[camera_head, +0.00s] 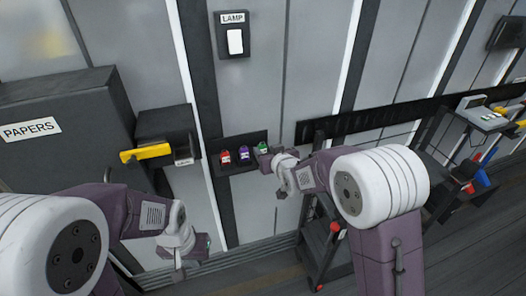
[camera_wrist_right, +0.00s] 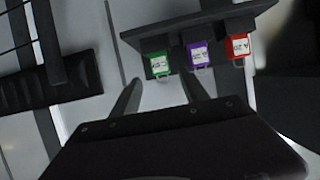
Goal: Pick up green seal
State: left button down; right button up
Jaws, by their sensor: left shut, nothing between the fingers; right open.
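The green seal (camera_head: 263,148) hangs at the right end of a dark wall rack (camera_head: 242,140). A purple seal (camera_head: 244,154) and a red seal (camera_head: 225,157) hang beside it. My right gripper (camera_head: 270,158) is at the green seal's right side and partly covers the rack end. In the right wrist view the green seal (camera_wrist_right: 160,63) is ahead of the open fingers (camera_wrist_right: 160,88), with no clear contact visible. The purple seal (camera_wrist_right: 200,53) and red seal (camera_wrist_right: 238,46) are further right there. My left gripper (camera_head: 200,245) is shut and empty, low at the left.
A grey PAPERS box (camera_head: 60,125) stands at the left, with a dark box and yellow handle (camera_head: 146,153) beside it. A LAMP switch (camera_head: 235,40) is on the wall above. A dark cart (camera_head: 325,245) stands below my right arm.

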aim_at(263, 146)
jog(key=shift+w+a, duration=0.15)
jog(key=shift+a, duration=0.15)
jog(key=p+x, duration=0.1)
jog(key=x, duration=0.3)
jog(key=shift+w+d, duration=0.1)
jog(key=shift+w+f, duration=0.2)
jog(key=shift+w, duration=0.1)
jog(key=shift+s, duration=0.1)
jog(key=shift+r, duration=0.1)
jog(key=c, duration=0.4)
grip_shut()
notch_tip(263, 146, up, 18)
jog(key=shift+p, duration=0.45)
